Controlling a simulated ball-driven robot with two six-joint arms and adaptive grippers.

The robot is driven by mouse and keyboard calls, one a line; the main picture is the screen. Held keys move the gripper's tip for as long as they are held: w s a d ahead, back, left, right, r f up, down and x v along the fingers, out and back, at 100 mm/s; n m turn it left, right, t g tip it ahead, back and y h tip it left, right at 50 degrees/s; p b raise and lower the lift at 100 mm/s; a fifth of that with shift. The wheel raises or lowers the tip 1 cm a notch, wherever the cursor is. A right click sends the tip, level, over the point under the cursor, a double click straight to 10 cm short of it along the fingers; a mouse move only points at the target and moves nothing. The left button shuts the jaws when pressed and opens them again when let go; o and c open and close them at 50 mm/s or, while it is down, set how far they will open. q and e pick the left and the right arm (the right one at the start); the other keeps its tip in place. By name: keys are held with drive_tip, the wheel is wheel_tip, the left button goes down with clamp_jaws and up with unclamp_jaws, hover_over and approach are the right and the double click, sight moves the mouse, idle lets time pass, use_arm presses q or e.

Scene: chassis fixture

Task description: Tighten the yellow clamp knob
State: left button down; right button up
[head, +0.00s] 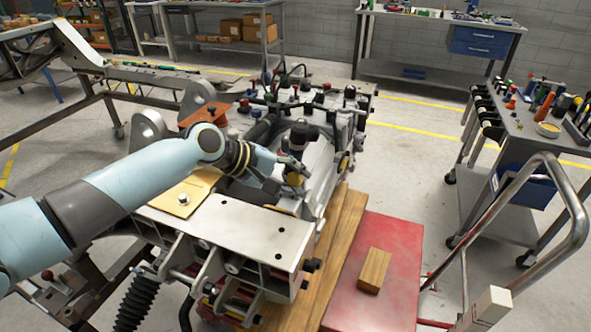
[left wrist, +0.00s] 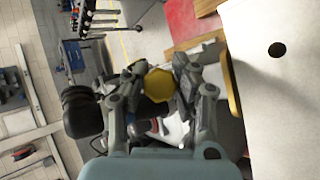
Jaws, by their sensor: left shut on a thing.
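The yellow clamp knob (left wrist: 158,86) shows in the left wrist view between the two fingers of my left gripper (left wrist: 158,90). The fingers are shut on the knob, one on each side. In the head view my left gripper (head: 291,172) reaches in from the left to the yellow knob (head: 295,179), which is partly hidden by the fingers. The knob sits on the chassis fixture (head: 250,228), beyond its pale metal plate. My right gripper does not show in either view.
A wooden block (head: 374,270) lies on a red surface (head: 350,300) at right of the fixture. A tool cart (head: 525,135) with a curved metal rail nearby stands at right. Workbenches (head: 440,22) stand at the back. Several dark knobs and fittings crowd the fixture behind the gripper.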

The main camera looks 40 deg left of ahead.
use_arm(q)
drive_tip(key=shift+m+g+p, duration=0.4)
drive_tip(key=shift+m+p, duration=0.15)
drive_tip(key=shift+m, duration=0.05)
drive_tip(key=shift+s+f, duration=0.1)
drive_tip(key=c, duration=1)
unclamp_jaws()
drive_tip(key=v, duration=1.2)
drive_tip(key=shift+d, duration=0.15)
